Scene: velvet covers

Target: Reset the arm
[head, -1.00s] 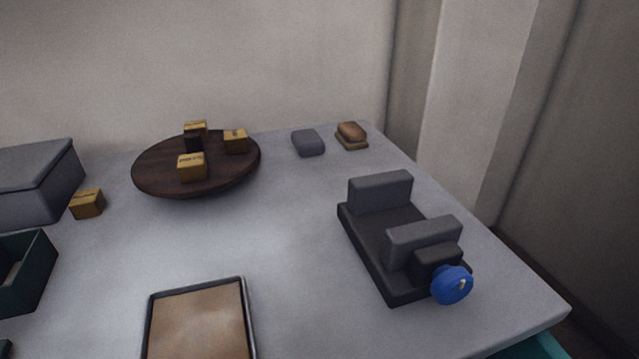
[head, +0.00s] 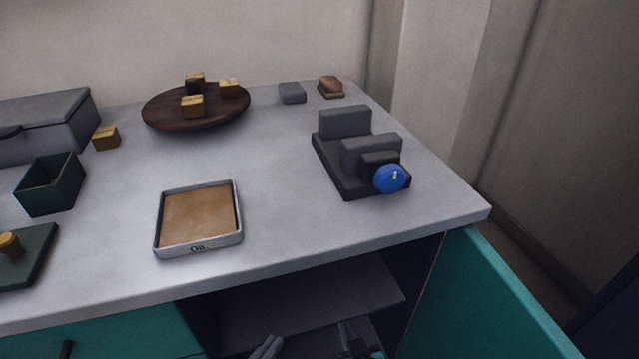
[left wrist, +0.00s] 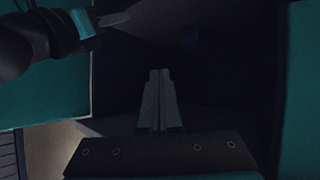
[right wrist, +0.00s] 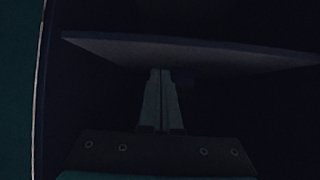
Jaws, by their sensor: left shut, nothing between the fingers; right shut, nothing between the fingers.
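My left gripper (head: 265,347) shows at the bottom edge of the head view, in front of the open cabinet under the counter. In the left wrist view (left wrist: 160,75) its fingers are together with nothing between them. My right gripper (head: 348,338) is to its right, low by the cabinet opening. In the right wrist view (right wrist: 160,75) its fingers are also together and empty, below a shelf edge in a dark interior. Part of my other arm shows at the top left of the left wrist view. Most of both arms is outside the head view.
The counter (head: 290,220) holds a tray with a brown surface (head: 198,213), a dark device with a blue knob (head: 390,179), a round board with small boxes (head: 160,113) and a green bin (head: 50,190). A teal door (head: 500,290) stands open at right; a shelf (head: 310,295) is inside.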

